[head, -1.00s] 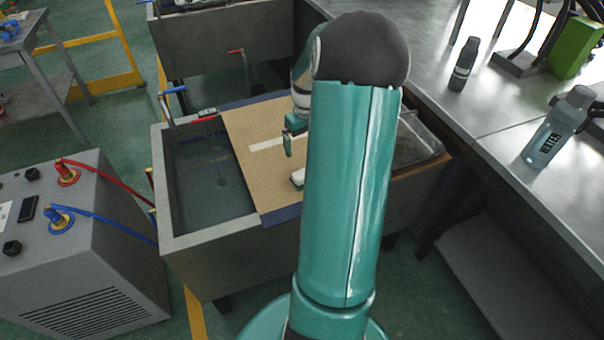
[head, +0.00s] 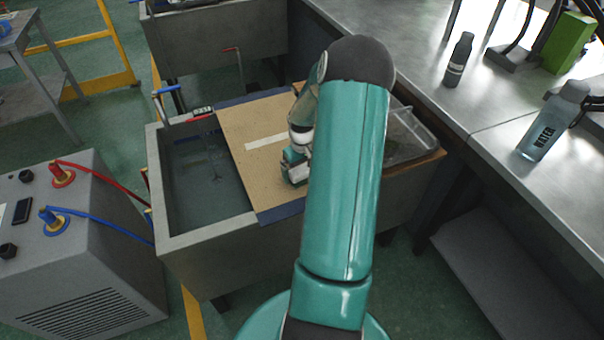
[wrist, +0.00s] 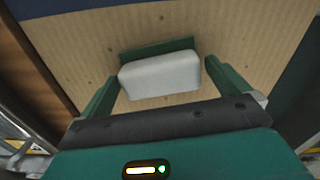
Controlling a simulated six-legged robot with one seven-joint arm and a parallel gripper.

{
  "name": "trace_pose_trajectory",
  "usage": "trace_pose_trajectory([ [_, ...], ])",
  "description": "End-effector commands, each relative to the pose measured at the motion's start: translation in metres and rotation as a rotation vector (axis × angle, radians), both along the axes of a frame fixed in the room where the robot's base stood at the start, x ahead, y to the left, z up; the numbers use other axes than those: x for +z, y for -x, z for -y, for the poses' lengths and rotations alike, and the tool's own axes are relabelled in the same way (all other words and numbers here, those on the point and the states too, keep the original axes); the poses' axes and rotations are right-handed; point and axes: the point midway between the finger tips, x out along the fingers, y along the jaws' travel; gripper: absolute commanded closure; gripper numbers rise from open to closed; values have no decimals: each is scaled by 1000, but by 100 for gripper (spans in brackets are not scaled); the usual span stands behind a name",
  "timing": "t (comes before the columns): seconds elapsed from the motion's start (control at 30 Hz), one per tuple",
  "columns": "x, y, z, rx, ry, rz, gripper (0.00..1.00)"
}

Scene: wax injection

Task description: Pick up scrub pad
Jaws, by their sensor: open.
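The scrub pad (wrist: 160,75), a white block with a green layer along its far side, lies on the tan board in the wrist view. My gripper (wrist: 160,71) is open, with one green finger on each side of the pad. In the head view my gripper (head: 294,168) is low over the board (head: 235,120), partly behind my arm. The pad cannot be made out clearly there.
The board lies across a grey water tank (head: 165,235), with open water at its left. A clear bin (head: 405,135) stands right of my arm. A metal bench (head: 500,165) at the right holds a dark bottle (head: 458,62) and a water bottle (head: 553,122).

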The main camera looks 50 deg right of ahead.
Motion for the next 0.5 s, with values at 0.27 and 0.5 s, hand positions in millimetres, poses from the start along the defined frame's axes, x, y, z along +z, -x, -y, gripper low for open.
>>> trace_pose_trajectory([
  [0.27,-5,0,0,0,0,0,0],
  [0.5,-5,0,0,0,1,0,37],
])
